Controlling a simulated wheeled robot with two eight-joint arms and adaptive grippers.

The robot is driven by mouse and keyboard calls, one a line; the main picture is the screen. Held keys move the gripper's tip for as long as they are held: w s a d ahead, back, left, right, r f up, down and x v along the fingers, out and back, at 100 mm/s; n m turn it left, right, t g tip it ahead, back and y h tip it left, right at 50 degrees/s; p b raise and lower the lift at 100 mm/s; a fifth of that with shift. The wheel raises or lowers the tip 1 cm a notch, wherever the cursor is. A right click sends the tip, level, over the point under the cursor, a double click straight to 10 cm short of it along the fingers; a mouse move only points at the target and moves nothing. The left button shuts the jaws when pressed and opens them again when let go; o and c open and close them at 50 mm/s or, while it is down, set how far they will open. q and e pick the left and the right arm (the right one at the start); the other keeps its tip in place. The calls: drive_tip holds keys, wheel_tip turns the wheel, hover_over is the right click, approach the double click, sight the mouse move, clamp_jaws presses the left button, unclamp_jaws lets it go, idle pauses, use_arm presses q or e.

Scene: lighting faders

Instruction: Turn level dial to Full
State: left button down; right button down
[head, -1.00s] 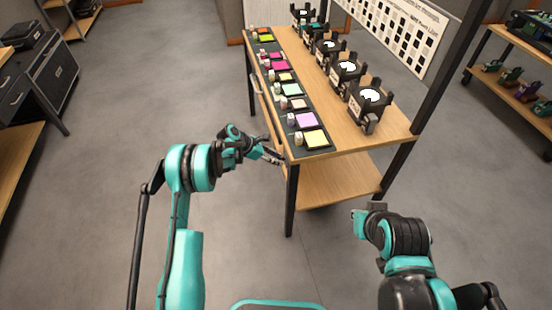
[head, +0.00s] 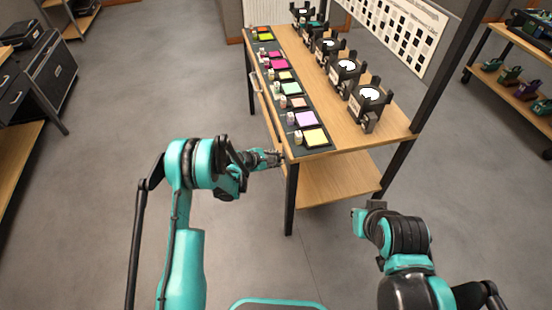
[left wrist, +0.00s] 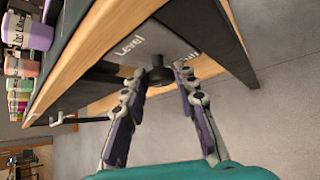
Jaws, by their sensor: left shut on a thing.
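The level dial (left wrist: 158,74) is a small black knob on the grey end panel (left wrist: 178,45) of the wooden table. In the left wrist view, the word "Level" is printed left of it, and a partly hidden word ending in "ll" is at its right. My left gripper (left wrist: 162,82) has one finger on each side of the dial and is shut on it. In the head view, my left gripper (head: 278,157) is at the table's near corner, where the dial is hidden. Which way the dial points cannot be made out.
The wooden table (head: 390,130) has a dark strip (head: 318,145) with coloured squares and small jars, and black lamp-like units (head: 369,110) along its far side. A lower shelf (head: 335,185) and table leg (head: 291,200) are close to my left gripper. The floor left of it is open.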

use_arm(q)
drive_tip(key=shift+t, duration=0.3)
drive_tip(key=c, duration=1.2)
unclamp_jaws()
drive_tip(key=v, duration=1.2)
